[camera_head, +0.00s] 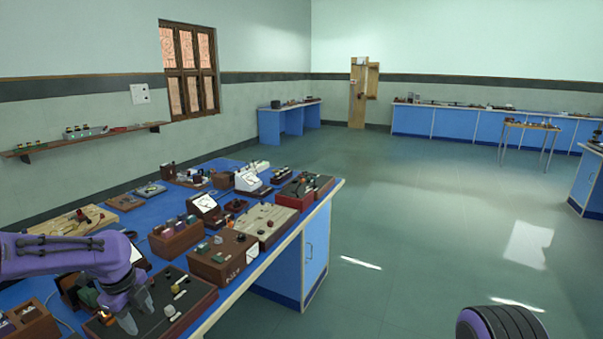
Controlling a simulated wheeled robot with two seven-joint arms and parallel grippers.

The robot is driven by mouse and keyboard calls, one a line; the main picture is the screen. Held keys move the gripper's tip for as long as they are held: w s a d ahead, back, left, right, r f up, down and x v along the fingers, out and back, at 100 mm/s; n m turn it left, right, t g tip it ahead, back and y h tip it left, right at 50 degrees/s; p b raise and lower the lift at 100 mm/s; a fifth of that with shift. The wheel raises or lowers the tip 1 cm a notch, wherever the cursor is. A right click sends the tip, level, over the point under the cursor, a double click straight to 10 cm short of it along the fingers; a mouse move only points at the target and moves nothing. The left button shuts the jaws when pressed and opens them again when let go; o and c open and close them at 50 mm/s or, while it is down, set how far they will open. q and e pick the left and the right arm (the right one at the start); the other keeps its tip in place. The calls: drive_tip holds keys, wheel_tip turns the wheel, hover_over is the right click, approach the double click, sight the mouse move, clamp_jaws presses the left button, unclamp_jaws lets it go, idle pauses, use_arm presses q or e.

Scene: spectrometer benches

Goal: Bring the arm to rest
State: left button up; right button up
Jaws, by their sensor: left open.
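My left arm is purple and comes in from the left over the near end of the blue-topped bench (262,272). My left gripper (139,317) is open and points down over a dark board (196,296) with small light pieces on it. I see nothing between its fingers. Whether the fingertips touch the board cannot be told. A purple and dark rounded part of my own body shows at the bottom right edge. My right gripper is not in view.
Instruments crowd the bench, among them a wooden box (222,262), a white-faced meter (204,204) and a red-brown box (296,194). Green floor (400,230) lies open to the right. Other blue benches (470,125) line the far wall.

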use_arm(q)
drive_tip(key=w+d+f+n+t, duration=0.3)
drive_tip(key=d+f+n+t, duration=0.35)
drive_tip(key=n, duration=0.85)
drive_tip(key=s+d+f+n+y+b, duration=0.1)
drive_tip(key=s+d+f+n+b, duration=0.1)
drive_tip(key=s+f+n, duration=0.8)
drive_tip(key=s+f+g+y, duration=0.1)
drive_tip(key=s+f, duration=0.3)
drive_tip(key=s, duration=0.5)
drive_tip(key=s+f+n+g+y+b, duration=0.1)
drive_tip(key=s+f+g, duration=0.1)
drive_tip(key=s+f, duration=0.3)
drive_tip(key=s+a+f+n+g+b, duration=0.1)
drive_tip(key=s+f, duration=0.4)
drive_tip(key=s, duration=0.8)
drive_tip(key=shift+g+y, duration=0.35)
drive_tip(key=shift+y, duration=0.05)
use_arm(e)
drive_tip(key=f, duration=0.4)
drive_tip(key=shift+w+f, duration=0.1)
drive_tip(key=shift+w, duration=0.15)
